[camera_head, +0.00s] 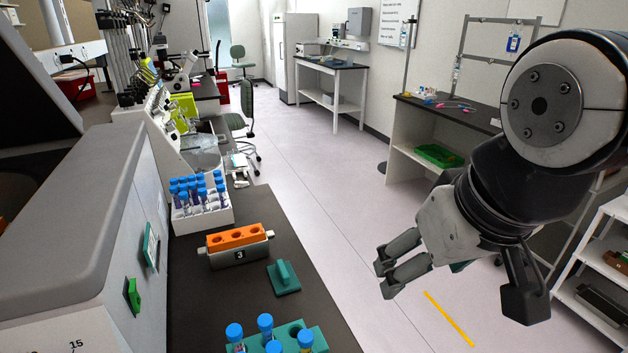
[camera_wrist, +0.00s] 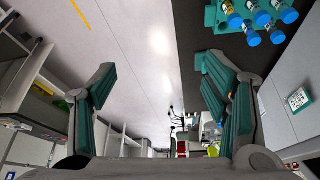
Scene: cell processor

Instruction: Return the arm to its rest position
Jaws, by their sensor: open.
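My gripper (camera_head: 384,278) is at the right in the head view, over the floor and to the right of the dark bench. It is apart from everything on the bench. In the wrist view my gripper (camera_wrist: 160,95) shows its two teal-padded fingers spread wide at left and right, with nothing between them. My arm bends down from the upper right of the head view.
The dark bench (camera_head: 305,270) holds a white rack (camera_head: 212,217) of blue-capped tubes, an orange block (camera_head: 237,237), a teal piece (camera_head: 284,278) and a teal tube holder (camera_head: 318,340). A grey machine (camera_head: 85,215) stands left. White shelves (camera_head: 590,318) stand right. The middle floor is clear.

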